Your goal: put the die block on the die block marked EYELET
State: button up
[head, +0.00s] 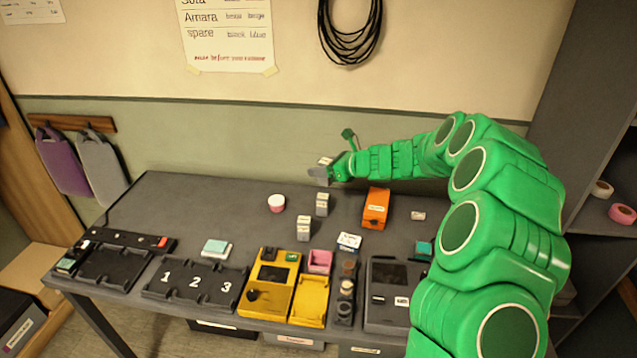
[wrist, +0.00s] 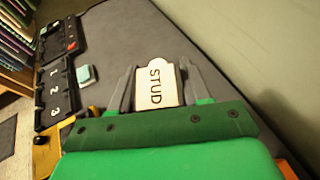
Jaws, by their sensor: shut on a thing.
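My gripper (head: 322,173) is raised above the back of the table in the head view. It is shut on a pale die block (wrist: 157,84) marked STUD, which lies between the two grey fingers in the wrist view. Only the top of this held block (head: 325,161) shows in the head view. Two similar pale blocks stand upright on the table, one (head: 322,204) just below my gripper in the picture and one (head: 303,228) nearer the front. Their labels are too small to read, so I cannot tell which is marked EYELET.
A pink-and-white round tub (head: 276,203) stands left of the blocks, and an orange box (head: 375,208) stands right. A yellow device (head: 268,284), a numbered black tray (head: 190,284) and a dark device (head: 393,295) line the front edge. The table's back left is clear.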

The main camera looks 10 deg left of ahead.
aim_at(318, 182)
jog(key=shift+w+a+f, duration=0.25)
jog(key=shift+w+f, duration=0.45)
jog(key=shift+f, duration=0.2)
jog(key=shift+w+a+f, duration=0.2)
jog(key=shift+w+f, duration=0.55)
jog(key=shift+f, duration=0.2)
jog(key=shift+w+a+f, duration=0.25)
jog(key=shift+w+f, duration=0.45)
jog(key=shift+f, duration=0.2)
jog(key=shift+w+f, duration=0.15)
jog(key=shift+f, duration=1.4)
jog(key=shift+f, duration=0.15)
jog(key=o, duration=1.2)
jog(key=v, duration=1.2)
